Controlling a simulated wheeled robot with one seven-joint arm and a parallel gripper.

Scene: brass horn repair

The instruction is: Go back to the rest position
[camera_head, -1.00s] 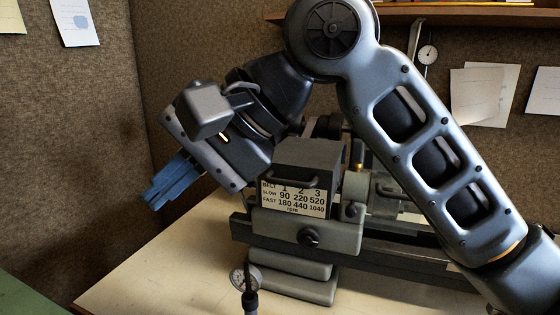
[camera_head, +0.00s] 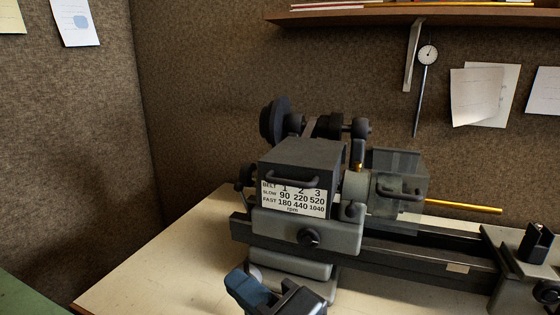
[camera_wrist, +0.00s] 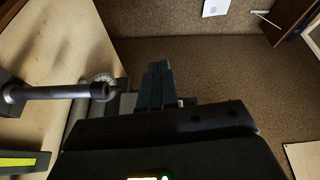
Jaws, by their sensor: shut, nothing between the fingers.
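My gripper (camera_head: 248,290) shows at the bottom edge of the head view, its blue fingers pointing up and left in front of the lathe's base. In the wrist view my gripper (camera_wrist: 157,82) is seen from behind, with its blue-grey fingers together and nothing held. The rest of my arm is out of the head view, apart from a dark part beside the fingers.
A grey lathe (camera_head: 300,180) with a speed plate stands on the pale bench (camera_head: 150,270), a brass rod (camera_head: 463,207) reaching right from it. A shelf (camera_head: 400,17) hangs above.

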